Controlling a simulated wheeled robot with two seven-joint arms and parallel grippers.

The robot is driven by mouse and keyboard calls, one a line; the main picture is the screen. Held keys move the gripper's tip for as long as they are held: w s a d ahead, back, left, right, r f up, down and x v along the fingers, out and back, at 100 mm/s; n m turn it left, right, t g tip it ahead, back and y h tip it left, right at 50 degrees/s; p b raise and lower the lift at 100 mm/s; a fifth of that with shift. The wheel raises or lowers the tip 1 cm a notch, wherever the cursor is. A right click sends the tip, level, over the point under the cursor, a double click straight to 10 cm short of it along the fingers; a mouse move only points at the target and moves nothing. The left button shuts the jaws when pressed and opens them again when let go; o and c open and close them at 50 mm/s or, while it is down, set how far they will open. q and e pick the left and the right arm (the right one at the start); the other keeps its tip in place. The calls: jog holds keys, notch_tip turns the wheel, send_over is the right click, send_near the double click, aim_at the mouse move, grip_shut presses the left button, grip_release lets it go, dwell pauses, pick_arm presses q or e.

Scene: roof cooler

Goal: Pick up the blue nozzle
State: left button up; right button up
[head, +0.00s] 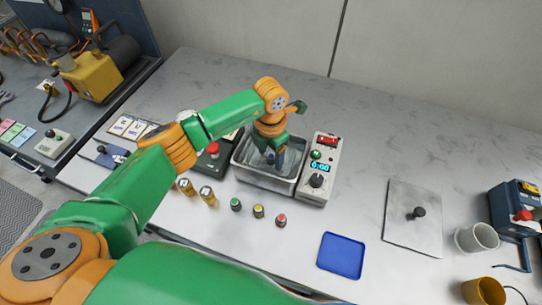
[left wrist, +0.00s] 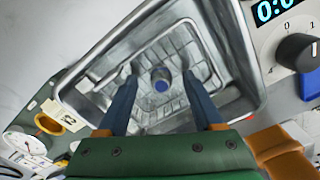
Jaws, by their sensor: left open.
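The blue nozzle (left wrist: 161,86) appears in the left wrist view as a small blue round piece with a dark centre, in the metal basin over a gridded basket bottom. My left gripper (left wrist: 159,78) is open, with one finger on each side of the nozzle and gaps between. In the head view my left gripper (head: 276,158) points down into the metal basin (head: 246,178). There the gripper mostly hides the nozzle. My right gripper is not in view.
A control box (head: 319,170) with display and knob stands right of the basin. Small green (head: 235,204), yellow (head: 258,211) and red (head: 281,220) pieces stand in front. A blue tray (head: 341,255) and a metal lid (head: 415,215) lie to the right, with free table around.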

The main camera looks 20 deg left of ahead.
pick_arm(q)
grip_shut()
